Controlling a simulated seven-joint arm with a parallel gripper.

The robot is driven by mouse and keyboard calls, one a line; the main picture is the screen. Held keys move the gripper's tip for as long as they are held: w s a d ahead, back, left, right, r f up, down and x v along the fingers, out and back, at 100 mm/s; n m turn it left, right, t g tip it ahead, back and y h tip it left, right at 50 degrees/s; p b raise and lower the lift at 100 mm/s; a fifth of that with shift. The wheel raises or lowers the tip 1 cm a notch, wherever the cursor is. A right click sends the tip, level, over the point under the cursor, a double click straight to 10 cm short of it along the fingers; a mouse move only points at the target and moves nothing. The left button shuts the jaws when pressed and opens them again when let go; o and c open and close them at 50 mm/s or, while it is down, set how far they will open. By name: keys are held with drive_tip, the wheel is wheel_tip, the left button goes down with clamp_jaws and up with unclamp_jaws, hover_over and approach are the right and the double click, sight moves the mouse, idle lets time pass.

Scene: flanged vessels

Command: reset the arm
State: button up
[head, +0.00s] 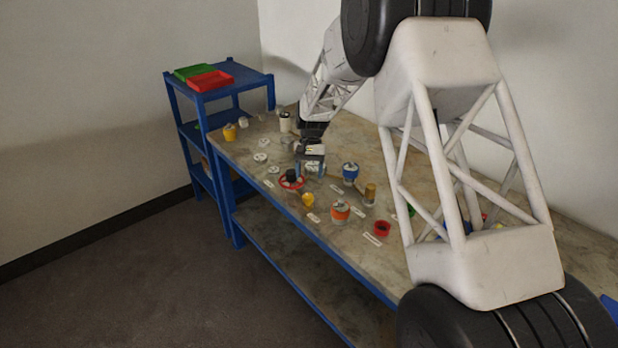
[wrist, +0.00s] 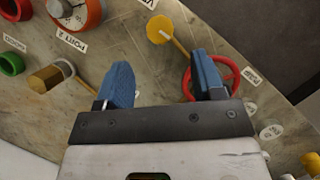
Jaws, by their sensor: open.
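My gripper (head: 309,165) is over the left half of the long workbench (head: 262,155) in the head view. In the wrist view my gripper (wrist: 160,85) shows two blue fingers spread wide apart, with nothing held between them. A red handwheel (wrist: 232,72) lies just past the right finger and is partly hidden by it. A yellow round piece with a rod (wrist: 160,29) is beyond the gap between the fingers. The handwheel also shows in the head view (head: 291,182), below my gripper.
Several vessels stand around my gripper, including a blue one (head: 350,171) and an orange one (head: 340,210). A red ring (head: 382,229) and brass cylinder (head: 370,192) lie to the right. A blue shelf (head: 235,83) with red (head: 209,81) and green trays (head: 190,71) stands at the left.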

idle(0.3)
drive_tip(key=s+d+r+t, duration=0.2)
drive_tip(key=s+d+r, duration=0.6)
drive_tip(key=s+r, duration=0.2)
drive_tip(key=s+d+r+t, duration=0.1)
drive_tip(key=s+d+r, duration=0.7)
drive_tip(key=s+r, duration=0.25)
drive_tip(key=s+d+t, duration=0.1)
drive_tip(key=s+d, duration=0.2)
drive_tip(key=s, duration=0.7)
drive_tip(key=s+d+t, duration=0.1)
drive_tip(key=s+d, duration=0.2)
drive_tip(key=s, duration=0.7)
drive_tip(key=s+d+t, duration=0.2)
drive_tip(key=s+d, duration=0.1)
drive_tip(key=s, duration=0.6)
drive_tip(key=shift+s+d+r, duration=0.35)
drive_tip(key=shift+s+d, duration=0.05)
idle(1.0)
